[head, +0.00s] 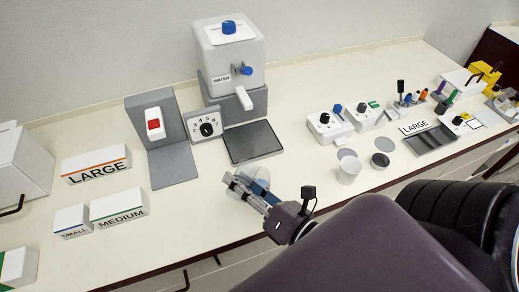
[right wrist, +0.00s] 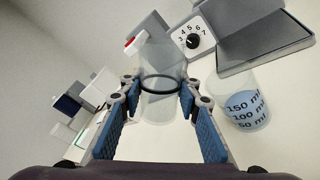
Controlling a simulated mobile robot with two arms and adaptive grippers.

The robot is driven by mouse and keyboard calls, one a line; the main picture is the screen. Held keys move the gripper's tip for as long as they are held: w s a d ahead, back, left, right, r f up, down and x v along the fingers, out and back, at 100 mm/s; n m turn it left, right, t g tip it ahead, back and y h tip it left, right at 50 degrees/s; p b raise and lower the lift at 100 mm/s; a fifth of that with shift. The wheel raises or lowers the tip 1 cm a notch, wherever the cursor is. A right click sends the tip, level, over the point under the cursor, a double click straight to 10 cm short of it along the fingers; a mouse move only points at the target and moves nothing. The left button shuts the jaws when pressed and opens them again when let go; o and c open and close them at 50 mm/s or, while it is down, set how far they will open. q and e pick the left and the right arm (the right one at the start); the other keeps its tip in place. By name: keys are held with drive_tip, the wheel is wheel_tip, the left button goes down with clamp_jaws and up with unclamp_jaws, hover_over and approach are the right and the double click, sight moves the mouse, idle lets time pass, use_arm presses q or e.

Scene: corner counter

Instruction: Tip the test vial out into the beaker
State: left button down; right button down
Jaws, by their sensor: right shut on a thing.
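My right gripper (head: 233,183) reaches over the counter from the lower right in the head view. In the right wrist view its blue-padded fingers (right wrist: 158,88) are shut on the clear test vial (right wrist: 157,62), which has a dark ring around it. The vial is hard to make out in the head view, and I cannot tell its exact tilt. In the head view the beaker (head: 260,176) is partly behind the gripper. My left gripper is not in view.
A water dispenser (head: 232,62), a dial box (head: 207,128) and a dark tray (head: 252,142) stand behind. LARGE (head: 95,165) and MEDIUM (head: 119,207) boxes are at left. A white cup (head: 349,170) stands right.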

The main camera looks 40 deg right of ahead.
drive_tip(key=f+n+b, duration=0.1)
drive_tip(key=f+b, duration=0.1)
drive_tip(key=f+n+b, duration=0.1)
drive_tip(key=f+b, duration=0.1)
drive_tip(key=a+f+b, duration=0.1)
drive_tip(key=f+b, duration=0.1)
drive_tip(key=b, duration=0.1)
drive_tip(key=shift+s+a+f+n, duration=0.1)
drive_tip(key=shift+s+f+n, duration=0.1)
drive_tip(key=shift+n, duration=0.2)
drive_tip(key=a+f+n+b, duration=0.1)
drive_tip(key=n+b, duration=0.1)
drive_tip(key=b, duration=0.1)
drive_tip(key=shift+s+a+f+t, duration=0.1)
drive_tip(key=shift+s+a+t, duration=0.1)
drive_tip(key=shift+t, duration=0.2)
drive_tip(key=n+b, duration=0.1)
drive_tip(key=a+n+b, duration=0.1)
drive_tip(key=shift+s+f+n, duration=0.15)
drive_tip(key=shift+f+n, duration=0.05)
drive_tip(key=shift+n, duration=0.1)
drive_tip(key=shift+a+n, duration=0.25)
drive_tip(key=shift+n, duration=0.25)
